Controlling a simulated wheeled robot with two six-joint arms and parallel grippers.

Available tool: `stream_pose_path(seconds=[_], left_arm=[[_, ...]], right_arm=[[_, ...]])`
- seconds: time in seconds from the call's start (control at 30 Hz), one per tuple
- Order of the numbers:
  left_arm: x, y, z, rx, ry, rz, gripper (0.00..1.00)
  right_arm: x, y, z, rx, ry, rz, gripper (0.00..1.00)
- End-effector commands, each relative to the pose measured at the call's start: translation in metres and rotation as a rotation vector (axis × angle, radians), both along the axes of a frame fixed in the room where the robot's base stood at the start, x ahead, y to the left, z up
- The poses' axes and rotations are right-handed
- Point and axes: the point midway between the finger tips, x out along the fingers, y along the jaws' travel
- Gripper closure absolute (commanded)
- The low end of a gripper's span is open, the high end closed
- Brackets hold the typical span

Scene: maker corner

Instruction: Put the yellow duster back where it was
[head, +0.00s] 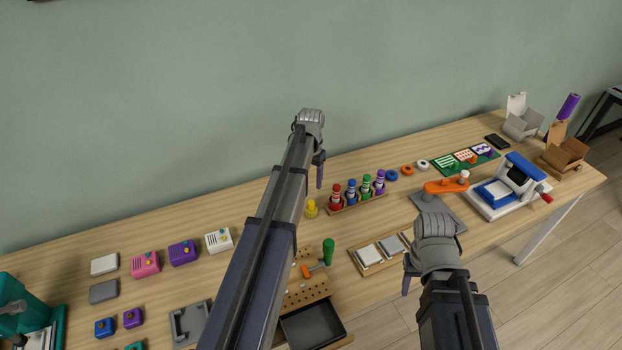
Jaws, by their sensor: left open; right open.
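A small yellow item (311,209), which I take for the yellow duster, stands on the workbench just left of a wooden rack (345,207). It is partly close behind my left arm, and its details are too small to tell. The rack holds a red bottle (336,198), a blue one (351,192), a green one (367,187) and a purple one (380,182). My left gripper (320,170) is open above the back of the bench, over the yellow item in the picture and apart from it. My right gripper (407,276) is open near the front edge, right of a tray (366,262).
A pegboard block (309,294) with a green-handled tool (328,252) and a black bin (312,325) are at the front middle. An orange-armed device (445,186) and a blue-white machine (510,187) stand right. Coloured boxes (183,252) lie left. Bare wood lies behind the left boxes.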

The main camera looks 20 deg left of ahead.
Motion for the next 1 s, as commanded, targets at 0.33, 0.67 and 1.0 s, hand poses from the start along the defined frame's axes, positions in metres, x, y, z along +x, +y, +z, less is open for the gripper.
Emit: stream_pose_path(seconds=[0.33, 0.67, 1.0], left_arm=[[-0.044, -0.080, 0.001, 0.016, 0.014, -0.058, 0.41], [-0.187, -0.231, 0.002, 0.080, 0.037, -0.191, 0.41], [-0.236, -0.262, 0.003, 0.107, 0.038, -0.230, 0.41]], right_arm=[[0.000, 0.000, 0.001, 0.000, 0.000, 0.000, 0.50], [0.000, 0.000, 0.001, 0.000, 0.000, 0.000, 0.50], [0.000, 0.000, 0.001, 0.000, 0.000, 0.000, 0.50]])
